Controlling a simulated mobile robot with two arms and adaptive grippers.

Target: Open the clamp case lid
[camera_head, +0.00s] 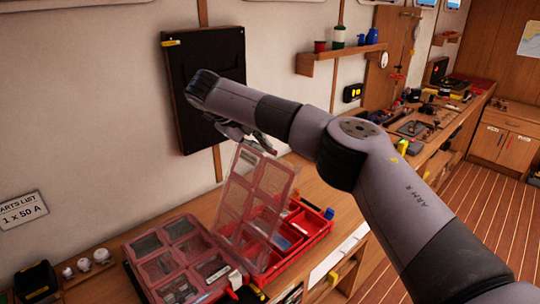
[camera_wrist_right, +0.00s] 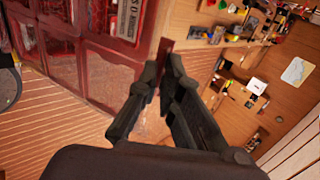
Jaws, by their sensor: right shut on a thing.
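The clamp case (camera_head: 318,241) is a red box with compartments on the bench. Its clear, pink-framed lid (camera_head: 228,205) stands raised and tilted above the box. My right gripper (camera_head: 246,141) is at the lid's upper edge, partly hidden by my arm. In the right wrist view the gripper's fingers (camera_wrist_right: 170,72) are closed on a thin reddish edge of the lid (camera_wrist_right: 164,50). Small contents show in the open compartments. My left gripper is not in view.
A second red case (camera_head: 176,262) with a closed clear lid sits just left of the open one. A black wall panel (camera_head: 203,85) hangs behind my arm. A small shelf (camera_head: 335,54) is on the wall. The bench (camera_head: 345,212) continues to the right with tools farther along.

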